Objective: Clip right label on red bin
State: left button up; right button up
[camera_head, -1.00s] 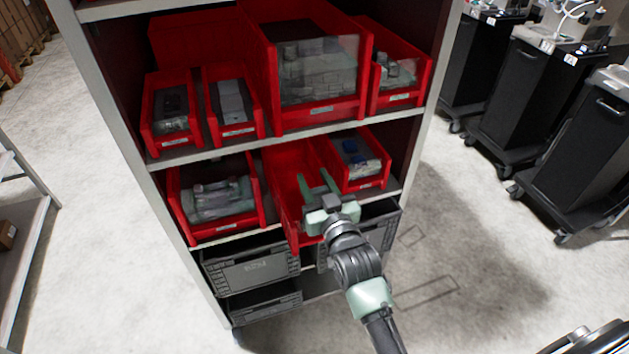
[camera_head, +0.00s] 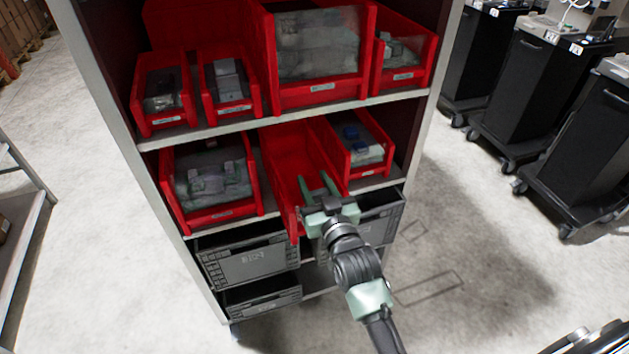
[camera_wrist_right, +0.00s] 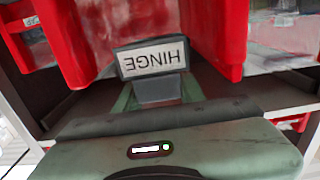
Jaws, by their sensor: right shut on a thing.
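My right gripper (camera_head: 316,183) is over the front of a long red bin (camera_head: 288,172) that sticks out from the lower red-bin shelf. The bin's visible inside looks empty. In the wrist view the right gripper (camera_wrist_right: 157,92) is shut on a grey label holder with a white label (camera_wrist_right: 153,61) reading HINGE, upside down in that picture. The label is close to a red bin wall (camera_wrist_right: 130,14); I cannot tell if they touch. In the head view the label is hidden by the gripper.
Filled red bins stand on both sides, one at left (camera_head: 212,185) and one at right (camera_head: 356,150). More bins fill the shelf above (camera_head: 318,60). Grey crates (camera_head: 250,262) sit below. Black carts (camera_head: 580,130) stand at right; the floor between is clear.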

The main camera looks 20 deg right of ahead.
jog(key=o, duration=1.4)
jog(key=s, duration=0.8)
jog(key=shift+d, duration=0.15)
jog(key=shift+w, duration=0.1)
